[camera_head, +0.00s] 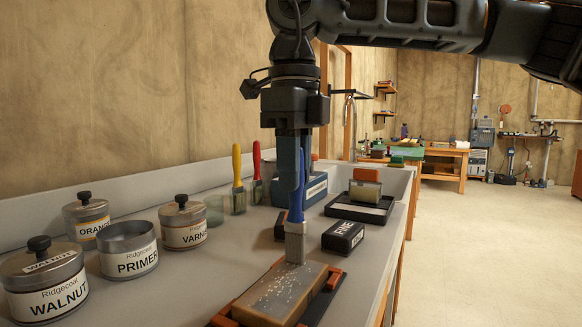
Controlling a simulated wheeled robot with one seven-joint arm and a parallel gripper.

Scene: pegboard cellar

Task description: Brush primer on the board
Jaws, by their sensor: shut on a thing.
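The board (277,297) is a brown block at the bottom centre, lying in an orange-and-black holder (331,279). Pale specks are scattered over its top. My gripper (295,186) points down and is shut on a blue-handled brush (295,214), held nearly upright. The pale lower end of the brush is at the far end of the board and looks to be touching it; the exact contact is hard to see. The PRIMER tin (130,263) stands open to the left, without a lid on it. Its contents cannot be made out.
Lidded tins stand around the primer: WALNUT (46,297), ORANGE (87,222) and VARNISH (183,233). Yellow- and red-handled brushes (237,164) stand behind. A black FINE block (343,236) and a black tray (359,213) with a roller-like piece lie right of the brush. The bench edge is at right.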

